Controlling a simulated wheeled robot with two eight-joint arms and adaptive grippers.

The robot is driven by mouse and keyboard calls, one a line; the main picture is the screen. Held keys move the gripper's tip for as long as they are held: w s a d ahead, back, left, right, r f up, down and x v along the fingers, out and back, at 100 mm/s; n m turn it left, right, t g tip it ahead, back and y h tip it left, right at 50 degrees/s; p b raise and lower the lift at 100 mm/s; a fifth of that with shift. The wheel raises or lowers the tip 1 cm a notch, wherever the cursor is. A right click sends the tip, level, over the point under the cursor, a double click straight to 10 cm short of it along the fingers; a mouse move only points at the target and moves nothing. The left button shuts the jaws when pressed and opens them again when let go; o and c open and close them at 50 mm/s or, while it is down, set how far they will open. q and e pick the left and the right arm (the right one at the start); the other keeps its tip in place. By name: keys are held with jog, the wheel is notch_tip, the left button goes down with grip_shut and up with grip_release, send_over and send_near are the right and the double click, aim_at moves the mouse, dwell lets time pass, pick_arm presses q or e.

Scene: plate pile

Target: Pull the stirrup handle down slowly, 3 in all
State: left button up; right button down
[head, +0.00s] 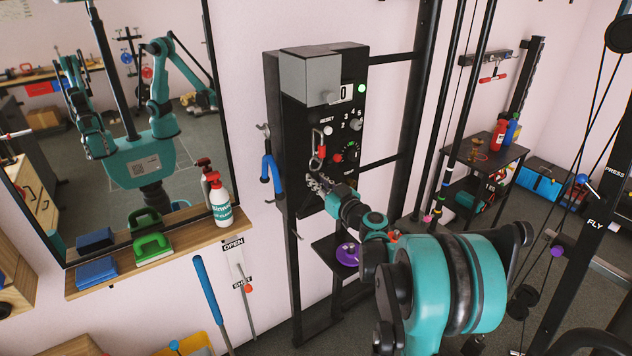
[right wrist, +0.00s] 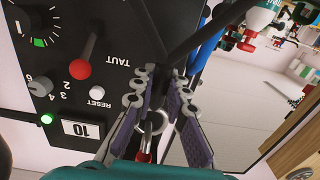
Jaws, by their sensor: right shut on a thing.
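A tall black machine (head: 296,185) stands against the wall with dials, lamps and a counter on its front. My right gripper (head: 318,183) is at the lower part of that front, and its two jointed fingers (right wrist: 165,85) fill the middle of the right wrist view. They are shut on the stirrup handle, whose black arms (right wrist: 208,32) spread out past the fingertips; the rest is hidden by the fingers. A metal ring (right wrist: 155,122) with a red piece shows between the fingers. My left gripper is not directly in view.
A blue hooked handle (head: 267,170) hangs on the machine's left side. A mirror (head: 130,120) and a shelf with a spray bottle (head: 219,203) are at the left.

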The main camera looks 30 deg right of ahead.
jog(key=shift+r, duration=0.4)
jog(key=shift+r+p, duration=0.45)
jog(key=shift+r, duration=0.05)
jog(key=shift+f, duration=0.2)
jog(key=shift+f+b, duration=1.05)
jog(key=shift+f, duration=0.15)
jog(key=shift+f+b, duration=1)
jog(key=shift+f, duration=0.05)
